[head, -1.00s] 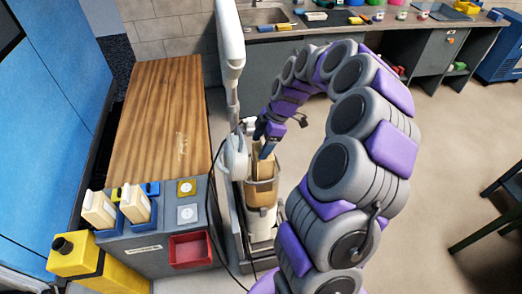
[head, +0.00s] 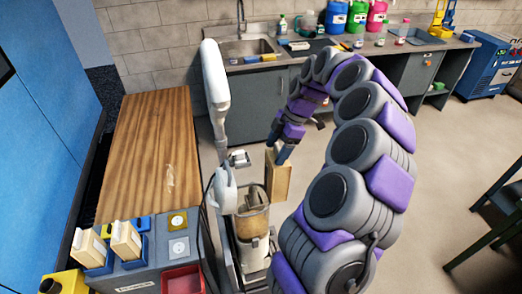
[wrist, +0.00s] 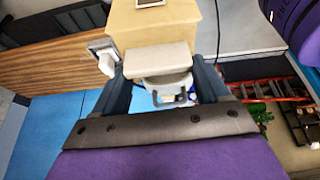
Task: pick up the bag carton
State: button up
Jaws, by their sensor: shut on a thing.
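The bag carton (head: 277,180), a tan box, hangs roughly upright from my gripper (head: 282,154). It is just above and right of the clear brownish bin (head: 252,222) of a grey-and-white upright machine, and appears clear of it. In the wrist view the tan carton (wrist: 155,24) fills the top middle. A pale block (wrist: 158,60), perhaps its top grip, sits between the two dark blue fingers of my gripper (wrist: 162,75). The fingers are shut on it.
A wooden-topped bench (head: 150,150) is on the left. The machine's tall white handle (head: 216,85) rises left of the carton. A sink counter (head: 250,62) lines the back.

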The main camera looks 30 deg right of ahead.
jog(key=s+d+p, duration=0.1)
jog(key=s+d, duration=0.1)
jog(key=d, duration=0.6)
notch_tip(320, 180, up, 20)
jog(key=d+p, duration=0.1)
jog(key=p, duration=0.9)
jog(key=shift+s, duration=0.15)
jog(key=shift+d, duration=0.1)
dwell(0.3)
